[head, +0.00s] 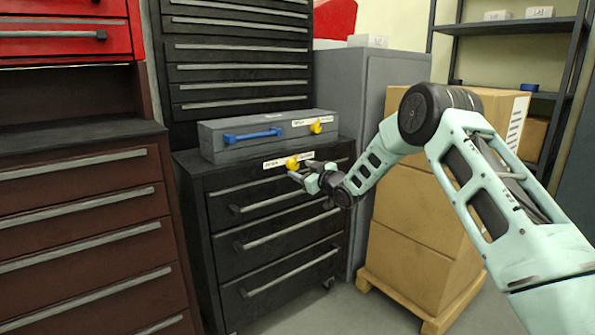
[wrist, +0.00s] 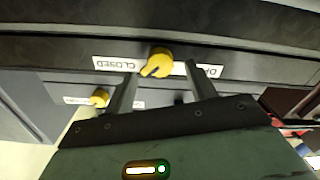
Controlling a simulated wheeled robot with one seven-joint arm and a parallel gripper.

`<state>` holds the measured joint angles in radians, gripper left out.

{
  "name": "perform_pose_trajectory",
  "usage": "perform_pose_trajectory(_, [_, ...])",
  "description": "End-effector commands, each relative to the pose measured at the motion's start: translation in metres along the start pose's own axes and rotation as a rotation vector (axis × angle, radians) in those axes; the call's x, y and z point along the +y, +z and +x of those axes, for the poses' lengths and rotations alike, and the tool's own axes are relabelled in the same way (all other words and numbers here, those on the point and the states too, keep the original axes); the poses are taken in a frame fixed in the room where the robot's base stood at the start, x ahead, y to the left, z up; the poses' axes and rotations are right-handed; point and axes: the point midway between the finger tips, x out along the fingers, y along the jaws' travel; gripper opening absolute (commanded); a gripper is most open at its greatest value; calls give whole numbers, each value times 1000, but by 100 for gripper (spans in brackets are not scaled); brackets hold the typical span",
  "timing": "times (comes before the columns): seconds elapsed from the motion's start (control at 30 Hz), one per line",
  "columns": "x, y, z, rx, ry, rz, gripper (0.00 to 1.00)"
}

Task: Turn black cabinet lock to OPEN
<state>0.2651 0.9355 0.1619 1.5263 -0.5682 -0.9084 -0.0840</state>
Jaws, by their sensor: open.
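The black cabinet (head: 228,192) stands in the middle of the head view. Its yellow lock knob (head: 292,163) is on the top front strip, between two white labels. In the wrist view the knob (wrist: 161,57) has a narrow part pointing down and left, towards the side of the label reading CLOSED (wrist: 117,65). The other label (wrist: 207,70) is partly hidden by a finger. My gripper (head: 304,172) is at the cabinet's front, just by the knob. In the wrist view my gripper (wrist: 160,75) is open, with the knob between and slightly beyond its fingertips; contact is unclear.
A grey toolbox (head: 225,148) with a blue handle (head: 253,136) and another yellow knob (head: 316,126) lies on the cabinet. Drawer handles (head: 285,229) jut out below. Cardboard boxes (head: 415,210) on a pallet stand to the right. A brown drawer cabinet (head: 75,220) stands left.

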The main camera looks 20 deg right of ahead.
Motion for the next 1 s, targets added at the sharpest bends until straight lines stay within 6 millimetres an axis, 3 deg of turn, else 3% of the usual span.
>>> perform_pose_trajectory(0.23, [0, 1, 26, 0, 0, 0, 56])
perform_pose_trajectory(0.6, [0, 0, 30, -1, 0, 0, 56])
perform_pose_trajectory(0.77, [0, 0, 30, -1, 0, 0, 14])
perform_pose_trajectory(1.0, [0, 0, 30, -1, 0, -7, 11])
